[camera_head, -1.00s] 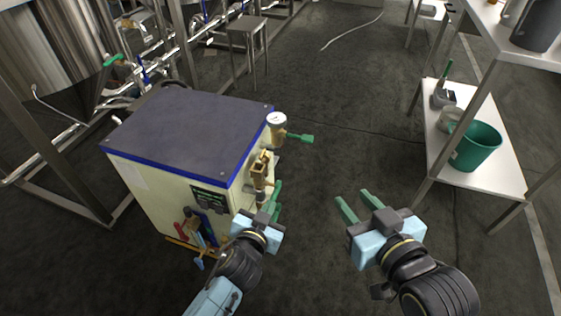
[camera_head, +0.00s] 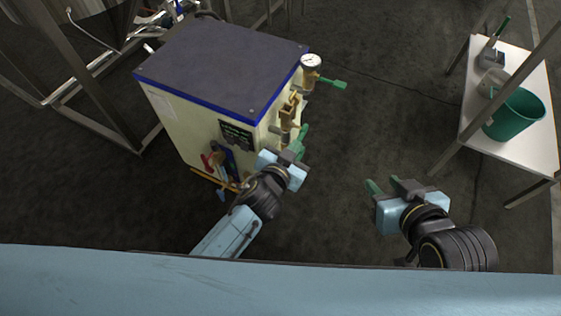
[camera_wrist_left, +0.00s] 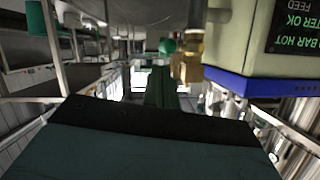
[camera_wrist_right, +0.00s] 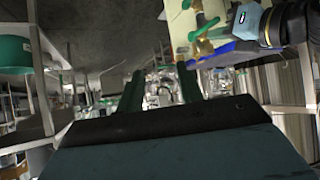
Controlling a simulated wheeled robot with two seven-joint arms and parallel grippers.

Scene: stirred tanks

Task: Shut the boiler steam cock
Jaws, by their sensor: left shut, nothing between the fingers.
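The boiler (camera_head: 185,125) is a cream cabinet with a dark top and blue rim, left of centre in the head view. On its right side, below a round gauge (camera_head: 312,63), is a brass cock with a green lever (camera_head: 333,84) pointing outward to the right. A brass fitting (camera_head: 289,110) sits lower on that side. My left gripper (camera_head: 303,136) is shut and empty, beside the lower fitting and below the green lever; contact cannot be told. My right gripper (camera_head: 384,184) is open and empty, right of the boiler; its two green fingers stand apart in its wrist view (camera_wrist_right: 158,88).
A white shelf table (camera_head: 540,155) with a green bucket (camera_head: 514,114) stands on the right. Metal frame legs (camera_head: 95,95) and pipes are behind the boiler on the left. The dark floor between boiler and shelf is clear. A blue part of mine crosses the bottom.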

